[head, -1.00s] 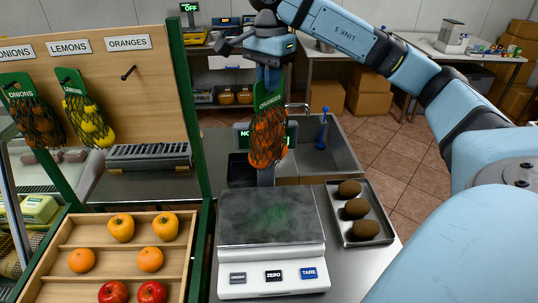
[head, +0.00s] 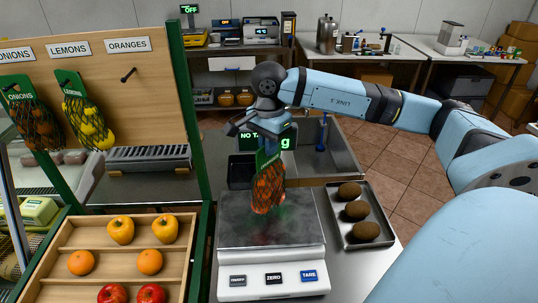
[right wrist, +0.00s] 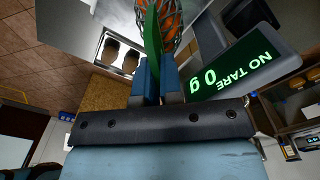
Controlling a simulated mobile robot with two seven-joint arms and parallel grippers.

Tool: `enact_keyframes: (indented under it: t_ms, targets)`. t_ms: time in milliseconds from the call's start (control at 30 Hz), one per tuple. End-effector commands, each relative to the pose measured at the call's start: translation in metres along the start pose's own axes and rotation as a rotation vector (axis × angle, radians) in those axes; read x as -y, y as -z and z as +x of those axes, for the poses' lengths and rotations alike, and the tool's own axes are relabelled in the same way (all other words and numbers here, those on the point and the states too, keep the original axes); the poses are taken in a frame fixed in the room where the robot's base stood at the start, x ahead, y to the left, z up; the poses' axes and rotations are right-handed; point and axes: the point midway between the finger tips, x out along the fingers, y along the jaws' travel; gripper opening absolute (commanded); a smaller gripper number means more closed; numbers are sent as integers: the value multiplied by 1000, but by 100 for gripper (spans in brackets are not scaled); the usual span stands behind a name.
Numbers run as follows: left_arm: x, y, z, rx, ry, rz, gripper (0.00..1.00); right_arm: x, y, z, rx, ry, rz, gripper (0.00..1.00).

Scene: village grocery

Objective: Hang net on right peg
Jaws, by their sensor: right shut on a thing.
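A net of oranges (head: 268,190) with a green header card hangs from my right gripper (head: 268,148), which is shut on the card. The net is over the scale's steel plate (head: 235,222); I cannot tell whether its bottom touches. In the right wrist view the card (right wrist: 153,40) is between the fingers and the net (right wrist: 172,22) is beyond. The right peg (head: 128,75), under the ORANGES label (head: 128,44), is bare on the wooden board (head: 165,105). The onion net (head: 33,118) and the lemon net (head: 88,122) hang left of it. My left gripper is not in view.
A green post (head: 187,110) stands between the peg board and the scale. The scale display (right wrist: 240,72) reads NO TARE and 0 g. A tray of brown, rough items (head: 378,243) is right of the scale. A wooden fruit rack (head: 75,236) stands at the front left.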

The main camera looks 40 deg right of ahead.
Motion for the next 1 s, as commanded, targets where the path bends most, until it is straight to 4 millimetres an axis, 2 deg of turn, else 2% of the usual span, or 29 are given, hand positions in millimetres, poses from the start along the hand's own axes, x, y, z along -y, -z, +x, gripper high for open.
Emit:
enact_keyframes:
  t_ms: [300,700,800,833,1000]
  targets:
    - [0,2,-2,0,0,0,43,0,0,35,0,-1,0,0]
    - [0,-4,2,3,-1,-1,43,0,0,40,0,1,-1,0]
    - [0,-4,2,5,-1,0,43,0,0,40,0,-1,-1,27]
    - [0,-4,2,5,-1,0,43,0,0,40,0,-1,-1,32]
    - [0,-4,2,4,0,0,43,0,0,40,0,-1,-1,32]
